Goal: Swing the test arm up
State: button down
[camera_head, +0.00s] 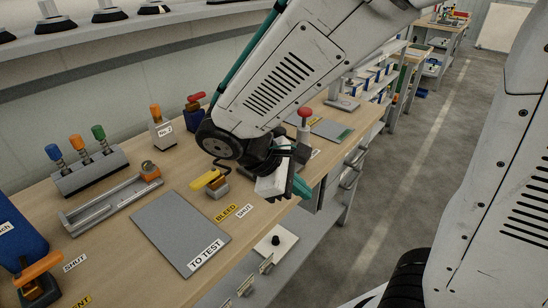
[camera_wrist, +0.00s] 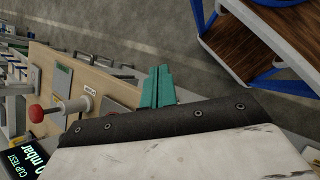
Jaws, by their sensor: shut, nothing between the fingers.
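A red knob (camera_head: 305,112) on a grey post stands just behind my gripper in the head view. It looks like part of the test arm, but my wrist hides its lower part. In the wrist view the red knob (camera_wrist: 36,113) sits on a pale rod at the left, beside a dark display (camera_wrist: 22,150) reading CUP TEST and mbar. My gripper (camera_head: 302,188) is at the bench's front edge. Its teal fingers (camera_wrist: 157,88) are together with nothing between them, apart from the red knob.
A yellow-handled valve (camera_head: 208,180) stands left of my gripper, by the BLEED and SHUT labels. A grey TO TEST plate (camera_head: 182,230) lies bare on the bench. A rack of coloured-top parts (camera_head: 88,170) is at the left. The aisle floor (camera_head: 400,170) is clear.

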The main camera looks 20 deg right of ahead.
jog(key=w+a+f+n+t+h, duration=0.1)
jog(key=w+a+n+t+h, duration=0.1)
jog(key=w+n, duration=0.4)
jog(key=w+a+f+n+t+h, duration=0.1)
jog(key=w+a+n+t+h, duration=0.1)
jog(key=w+a+n+t, duration=0.2)
jog(key=w+n+t, duration=0.2)
jog(key=w+n, duration=0.1)
jog(key=w, duration=0.1)
jog(key=shift+w+a+f+h, duration=0.15)
jog(key=shift+a+f+h, duration=0.2)
jog(key=shift+h, duration=0.05)
jog(key=shift+d, duration=0.1)
jog(key=x, duration=1)
jog(key=shift+w, duration=0.1)
jog(key=shift+r, duration=0.1)
